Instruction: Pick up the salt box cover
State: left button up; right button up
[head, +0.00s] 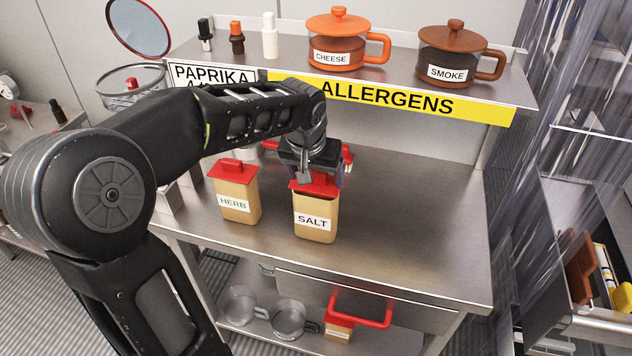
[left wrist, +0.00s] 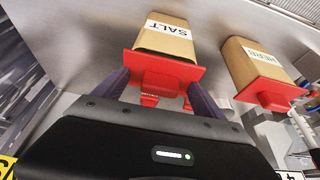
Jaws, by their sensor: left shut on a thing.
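The salt box (head: 316,222) is a tan container labelled SALT, upright on the steel table; it also shows in the left wrist view (left wrist: 165,42). Its red cover (head: 300,187) sits at the box's top, and in the left wrist view the cover (left wrist: 187,72) lies across the box mouth. I cannot tell whether there is a small gap under it. My left gripper (head: 318,172) comes from above and is shut on the cover's raised handle, with a purple finger on each side in the left wrist view (left wrist: 162,92). My right gripper is not in view.
A herb box (head: 238,200) with a red cover stands close left of the salt box. A shelf behind holds a cheese pot (head: 335,45), a smoke pot (head: 450,55) and small bottles. The table's right side is clear. Glass pots and a red-handled item (head: 360,308) are below.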

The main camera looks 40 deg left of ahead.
aim_at(317, 172)
pick_arm(q)
notch_tip(317, 172, up, 9)
jog(key=shift+f+b, duration=0.2)
jog(key=shift+b, duration=0.15)
dwell(0.6)
